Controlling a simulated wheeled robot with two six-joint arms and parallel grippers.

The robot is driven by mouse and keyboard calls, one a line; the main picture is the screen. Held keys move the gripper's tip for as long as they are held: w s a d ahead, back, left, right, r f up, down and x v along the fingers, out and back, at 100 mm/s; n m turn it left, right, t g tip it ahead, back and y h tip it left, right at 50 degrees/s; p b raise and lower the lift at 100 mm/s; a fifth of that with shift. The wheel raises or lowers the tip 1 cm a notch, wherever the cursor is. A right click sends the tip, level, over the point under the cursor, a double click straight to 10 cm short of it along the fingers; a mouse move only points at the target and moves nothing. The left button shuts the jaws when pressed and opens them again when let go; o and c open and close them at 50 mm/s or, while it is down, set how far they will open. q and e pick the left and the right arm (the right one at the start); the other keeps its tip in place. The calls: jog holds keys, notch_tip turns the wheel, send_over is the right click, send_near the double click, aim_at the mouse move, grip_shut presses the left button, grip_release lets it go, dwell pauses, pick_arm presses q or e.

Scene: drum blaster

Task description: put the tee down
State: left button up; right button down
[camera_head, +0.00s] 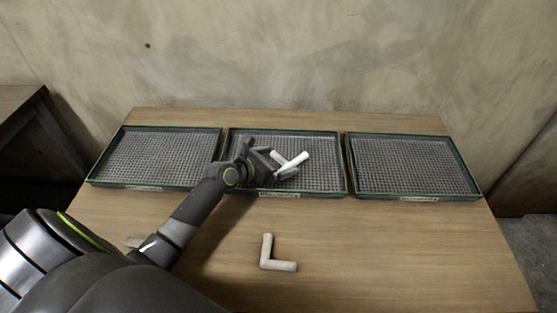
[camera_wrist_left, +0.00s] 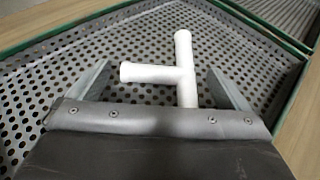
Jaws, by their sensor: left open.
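The white tee (camera_head: 292,161) is over the perforated floor of the middle tray (camera_head: 325,175), inside its rim. In the left wrist view the tee (camera_wrist_left: 188,72) lies between the spread fingers, with its stem pointing left and its lower end hidden behind the gripper body. I cannot tell for sure whether it touches the tray floor. My left gripper (camera_head: 280,162) is open around the tee; both fingers (camera_wrist_left: 160,85) show gaps to it in the wrist view. My right gripper is not in view.
A left tray (camera_head: 155,158) and a right tray (camera_head: 410,165) look empty. A white elbow (camera_head: 279,266) lies on the wooden table (camera_head: 370,250) in front. A small pale piece (camera_head: 133,242) is partly hidden by my left arm. The table's front right is clear.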

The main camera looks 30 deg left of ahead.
pick_arm(q)
jog(key=p+v, duration=0.2)
jog(key=v, duration=0.9)
jog(key=shift+s, duration=0.1)
